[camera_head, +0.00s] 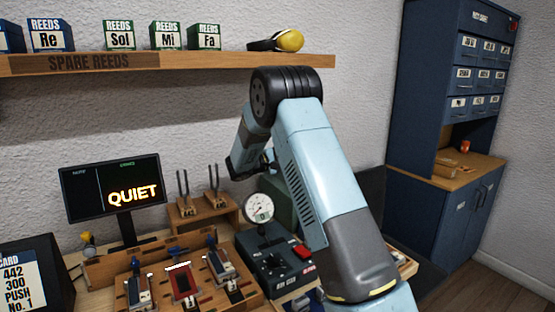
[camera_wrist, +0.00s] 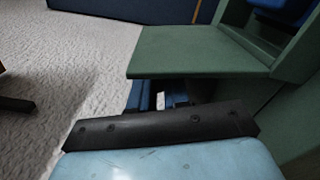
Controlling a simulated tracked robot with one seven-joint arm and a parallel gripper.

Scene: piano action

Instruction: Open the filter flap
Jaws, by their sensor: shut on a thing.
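In the wrist view the filter flap (camera_wrist: 195,52) is a flat green panel standing out from a green box (camera_wrist: 300,62). An opening shows beside it, with something dark blue at the top right. My gripper (camera_wrist: 160,97) is at the flap's near edge, its blue fingers partly hidden behind the panel and the dark wrist plate. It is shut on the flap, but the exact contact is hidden. In the head view the green box (camera_head: 279,203) shows only in part behind my arm, and the flap and fingertips cannot be made out.
A black control box with a gauge (camera_head: 259,208) and red switch stands just in front of the green box. A wooden holder with prongs (camera_head: 205,208) is to its left. A monitor (camera_head: 112,188) reads QUIET. A shelf (camera_head: 190,64) with reed boxes runs above.

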